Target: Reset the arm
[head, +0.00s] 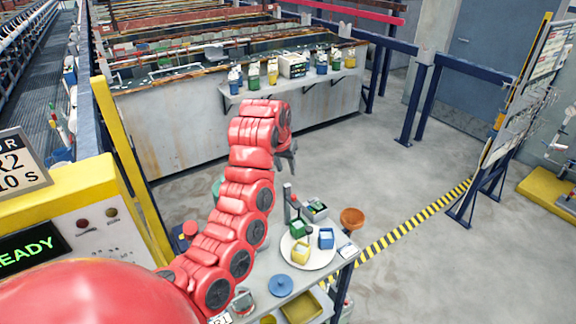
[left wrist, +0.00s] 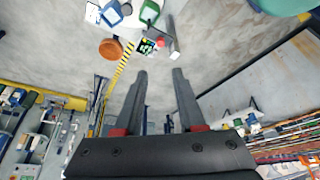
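My left arm rises red and segmented through the middle of the head view, raised above the small work table (head: 345,262). My left gripper (head: 289,158) is at its far end, dark and partly hidden by the arm. In the left wrist view my left gripper (left wrist: 159,74) has its two dark fingers apart with nothing between them, so it is open and empty. It touches nothing that I can see. My right gripper does not show in either view.
A wall shelf (head: 300,82) behind holds several bottles. The floor to the right is open, crossed by striped tape (head: 415,222).

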